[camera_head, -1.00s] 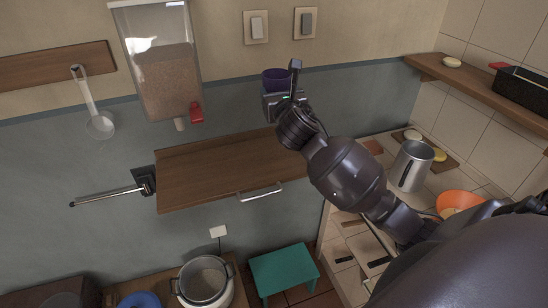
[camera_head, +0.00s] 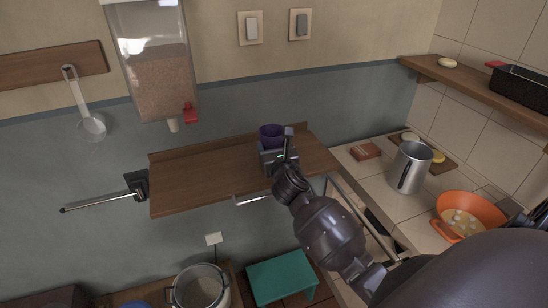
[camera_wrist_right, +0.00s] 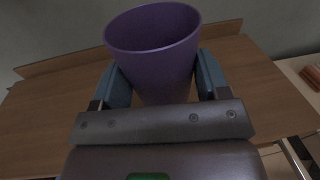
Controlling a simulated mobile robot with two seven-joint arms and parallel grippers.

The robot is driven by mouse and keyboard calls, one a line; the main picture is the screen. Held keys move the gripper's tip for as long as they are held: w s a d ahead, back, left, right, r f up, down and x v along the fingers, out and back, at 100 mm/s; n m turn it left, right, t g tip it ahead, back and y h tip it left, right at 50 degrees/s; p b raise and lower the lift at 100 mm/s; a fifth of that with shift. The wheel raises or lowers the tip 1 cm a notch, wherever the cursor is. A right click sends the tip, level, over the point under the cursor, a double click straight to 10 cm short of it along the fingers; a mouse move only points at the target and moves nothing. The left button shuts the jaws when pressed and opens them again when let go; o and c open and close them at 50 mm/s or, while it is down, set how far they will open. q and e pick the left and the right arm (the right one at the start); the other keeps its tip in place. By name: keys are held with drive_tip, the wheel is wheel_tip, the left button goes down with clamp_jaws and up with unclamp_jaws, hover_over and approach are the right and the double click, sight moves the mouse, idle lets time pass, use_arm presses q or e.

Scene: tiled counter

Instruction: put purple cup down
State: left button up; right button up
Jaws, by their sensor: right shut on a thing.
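The purple cup (camera_head: 271,134) is upright in my right gripper (camera_head: 274,152), over the right part of the wooden fold-down shelf (camera_head: 195,180). In the right wrist view the purple cup (camera_wrist_right: 155,45) sits between the two blue-grey fingers of my right gripper (camera_wrist_right: 157,80), which is shut on it. The wooden surface spreads behind and below the cup. The cup's base is hidden by the gripper, so I cannot tell whether it touches the wood. My left gripper is not in view.
A grain dispenser (camera_head: 155,65) with a red tap hangs above the shelf's left part. The shelf's left half is bare. To the right, the tiled counter holds a metal jug (camera_head: 410,168) and an orange pan (camera_head: 471,212). A green stool (camera_head: 281,277) stands below.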

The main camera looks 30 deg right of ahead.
drive_tip(key=shift+f+b, duration=0.35)
drive_tip(key=shift+f, duration=1.15)
drive_tip(key=o, duration=1.1)
drive_tip(key=shift+o, duration=0.2)
